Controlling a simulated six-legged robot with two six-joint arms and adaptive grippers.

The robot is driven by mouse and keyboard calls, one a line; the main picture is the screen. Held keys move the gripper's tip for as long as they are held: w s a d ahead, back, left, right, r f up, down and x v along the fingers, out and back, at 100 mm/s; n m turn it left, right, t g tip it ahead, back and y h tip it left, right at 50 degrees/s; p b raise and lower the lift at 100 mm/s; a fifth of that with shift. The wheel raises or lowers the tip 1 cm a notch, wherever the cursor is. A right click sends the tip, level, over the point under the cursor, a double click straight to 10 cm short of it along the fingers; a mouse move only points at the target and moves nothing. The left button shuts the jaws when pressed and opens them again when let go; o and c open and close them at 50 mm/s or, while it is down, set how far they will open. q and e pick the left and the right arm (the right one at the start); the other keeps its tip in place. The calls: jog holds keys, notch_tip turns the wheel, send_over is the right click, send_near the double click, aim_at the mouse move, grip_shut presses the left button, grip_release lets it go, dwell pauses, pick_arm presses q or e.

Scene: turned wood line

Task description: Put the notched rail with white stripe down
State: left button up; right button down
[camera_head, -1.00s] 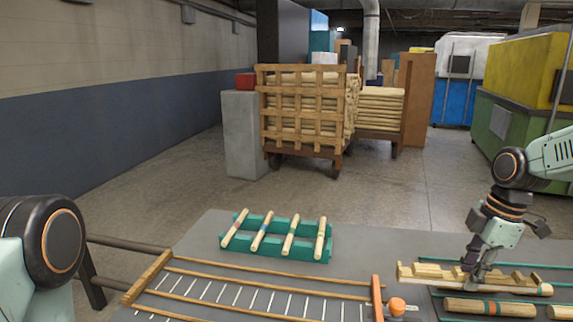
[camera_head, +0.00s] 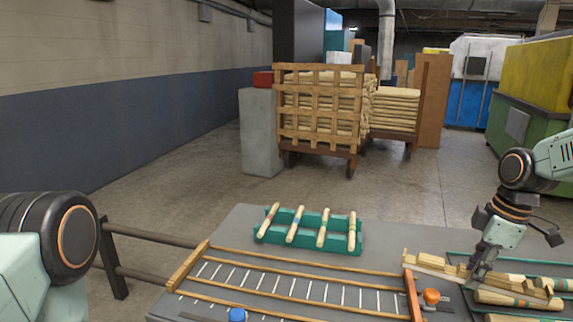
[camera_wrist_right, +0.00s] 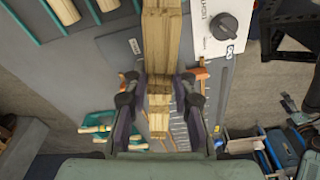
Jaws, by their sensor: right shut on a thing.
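The notched rail (camera_head: 440,266) is a long pale wooden bar with raised blocks along its upper side. My right gripper (camera_head: 477,272) is shut around its middle, at the right of the table in the head view. The rail slants, its left end farther back and its right end nearer. In the right wrist view the rail (camera_wrist_right: 160,40) runs between the two fingers of the right gripper (camera_wrist_right: 158,88). I cannot make out its white stripe. Whether it touches anything below is unclear. My left arm shows at the left edge, but its gripper is out of view.
A teal rack (camera_head: 310,245) holds several striped spindles. A wooden-railed frame with white marks (camera_head: 290,285) lies in front, with an orange knob (camera_head: 431,296) and a blue knob (camera_head: 237,315). Spindles (camera_head: 508,299) lie in a teal-edged area beneath the rail.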

jog(key=shift+w+a+m, duration=0.15)
jog(key=shift+a+m, duration=0.35)
jog(key=a+f+m, duration=0.1)
jog(key=a+m, duration=0.2)
jog(key=a, duration=0.2)
jog(key=a+f+m+h+b, duration=0.1)
jog(key=a+m, duration=0.3)
jog(key=a, duration=0.2)
jog(key=a+f+m, duration=0.1)
jog(key=a+m, duration=0.2)
jog(key=a, duration=0.3)
jog(key=shift+s+a+f+m+t+h, duration=0.2)
jog(key=shift+s+f+m+t+h, duration=0.1)
jog(key=shift+s+f+m+t, duration=0.1)
jog(key=s+a+f, duration=0.2)
jog(key=a+f, duration=0.1)
jog(key=shift+s+b, duration=0.35)
jog(key=shift+b, duration=0.05)
jog(key=shift+s+a+f, duration=0.1)
jog(key=shift+s, duration=0.05)
pick_arm(q)
jog(key=shift+d+f, duration=0.25)
jog(key=shift+f, duration=0.2)
jog(key=shift+d+f, duration=0.2)
jog(key=shift+f, duration=0.25)
pick_arm(e)
jog(key=shift+s+f, duration=0.1)
jog(key=shift+f, duration=0.1)
